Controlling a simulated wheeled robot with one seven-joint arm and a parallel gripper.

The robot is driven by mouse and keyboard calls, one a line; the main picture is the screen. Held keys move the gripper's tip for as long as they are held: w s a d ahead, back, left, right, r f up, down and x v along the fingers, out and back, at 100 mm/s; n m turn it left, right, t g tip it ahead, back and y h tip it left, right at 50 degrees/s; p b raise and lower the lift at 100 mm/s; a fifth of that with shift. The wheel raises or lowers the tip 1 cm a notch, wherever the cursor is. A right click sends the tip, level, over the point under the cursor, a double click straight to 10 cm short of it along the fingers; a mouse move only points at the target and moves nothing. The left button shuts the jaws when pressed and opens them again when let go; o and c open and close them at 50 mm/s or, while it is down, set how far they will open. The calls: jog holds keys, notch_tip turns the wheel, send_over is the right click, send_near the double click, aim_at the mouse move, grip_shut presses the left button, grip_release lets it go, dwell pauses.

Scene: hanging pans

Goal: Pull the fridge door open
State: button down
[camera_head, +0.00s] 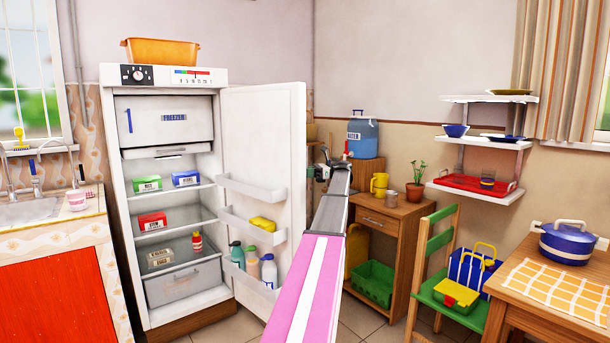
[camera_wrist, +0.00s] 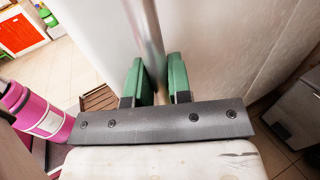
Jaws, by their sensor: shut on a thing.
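The white fridge (camera_head: 168,225) stands at the left in the head view. Its door (camera_head: 266,130) is swung wide open to the right, showing the shelves and door racks. In the wrist view, a metal bar handle (camera_wrist: 148,28) runs along the white door. My gripper (camera_wrist: 160,78) has its green fingers on either side of this bar and is shut on it. In the head view, the end of my arm (camera_head: 326,168) is at the door's outer edge; the handle and fingertips cannot be made out there.
A wooden cabinet (camera_head: 396,222) with a plant and a yellow jug stands right of my arm. A green chair (camera_head: 424,268) and a table with a blue pot (camera_head: 568,245) are farther right. A counter with a sink (camera_head: 50,215) is left of the fridge. An orange basin (camera_head: 160,52) sits on top.

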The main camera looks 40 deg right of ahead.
jog(key=shift+w, duration=0.3)
jog(key=c, duration=1.1)
grip_release()
jog(key=shift+w, duration=0.1)
